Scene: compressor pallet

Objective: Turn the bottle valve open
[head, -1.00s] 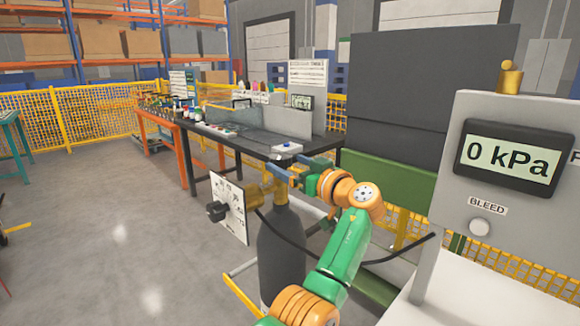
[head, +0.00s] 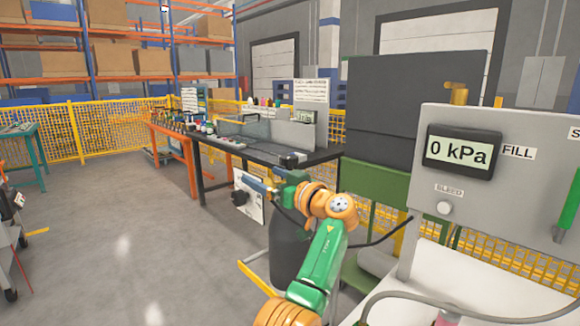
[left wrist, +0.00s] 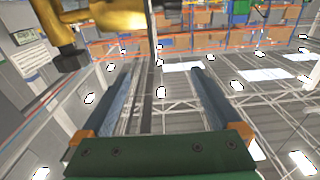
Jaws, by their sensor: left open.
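The dark grey bottle (head: 291,245) stands upright on the floor in the head view. A brass valve body (left wrist: 115,20) and a dark knob (left wrist: 70,60) show at upper left, outside the fingers. My right gripper is not in view.
The grey panel (head: 425,170) at right has a display (head: 459,152) reading 0 kPa, a BLEED knob (head: 445,208) and a green handle (head: 570,208). A dark hose (head: 385,238) runs toward the bottle. A workbench (head: 270,153) stands behind. Open floor lies left.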

